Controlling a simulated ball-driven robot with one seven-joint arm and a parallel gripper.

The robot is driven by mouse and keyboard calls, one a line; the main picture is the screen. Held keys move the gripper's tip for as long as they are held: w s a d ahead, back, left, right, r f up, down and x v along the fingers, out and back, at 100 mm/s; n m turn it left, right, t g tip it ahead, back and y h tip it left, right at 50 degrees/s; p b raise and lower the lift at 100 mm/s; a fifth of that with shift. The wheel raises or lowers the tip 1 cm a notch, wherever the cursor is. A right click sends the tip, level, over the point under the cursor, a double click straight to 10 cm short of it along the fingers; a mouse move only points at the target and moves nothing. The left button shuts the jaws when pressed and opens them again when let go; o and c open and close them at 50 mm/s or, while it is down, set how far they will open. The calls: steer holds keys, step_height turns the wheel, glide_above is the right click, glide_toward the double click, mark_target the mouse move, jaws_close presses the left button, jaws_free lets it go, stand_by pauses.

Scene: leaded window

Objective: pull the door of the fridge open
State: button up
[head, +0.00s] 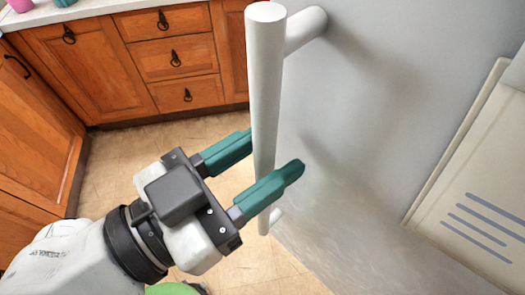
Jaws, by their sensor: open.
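The fridge door (390,80) is a pale grey panel filling the right of the head view. Its handle (265,90) is a long white vertical bar held off the door by a short post at the top and another low down. My gripper (268,162) reaches in from the lower left with its two teal fingers open. One finger lies on the far left side of the bar and the other crosses in front of it, so the bar stands between them. I cannot tell whether either finger touches the bar.
Wooden cabinets and drawers (172,60) with dark pulls stand at the back left under a pale counter (90,8). A cream panel with blue-grey stripes (470,190) is at the right. Tan floor (115,165) is open between the cabinets and the fridge.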

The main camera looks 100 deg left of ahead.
steer(key=v, duration=1)
steer(key=shift+s+d+b, duration=0.2)
steer(key=shift+s+b, duration=0.05)
steer(key=shift+b, duration=0.05)
steer(key=w+f+m+h, duration=0.1)
steer(key=w+f+h, duration=0.6)
steer(key=w+f, duration=0.6)
steer(key=w+d+f+m+g+h, duration=0.2)
steer(key=w+d+f+g+h, duration=0.25)
steer(key=w+d+f, duration=0.65)
steer(key=w+d+f+m+g+h, duration=0.1)
steer(key=d+f+m+g, duration=0.1)
steer(key=d+f, duration=0.45)
steer(key=w+d+f+m+g+h, duration=0.1)
steer(key=d+f+g+h, duration=0.15)
steer(key=d, duration=0.75)
steer(key=s+d+f+m+g+y, duration=0.1)
steer(key=s+d+f, duration=0.2)
steer(key=d, duration=0.2)
steer(key=s+d+f+m+g+y, duration=0.1)
steer(key=s+d+f+m+g, duration=0.1)
steer(key=s+d+f, duration=0.2)
steer(key=shift+s+d, duration=0.25)
steer(key=shift+d, duration=0.55)
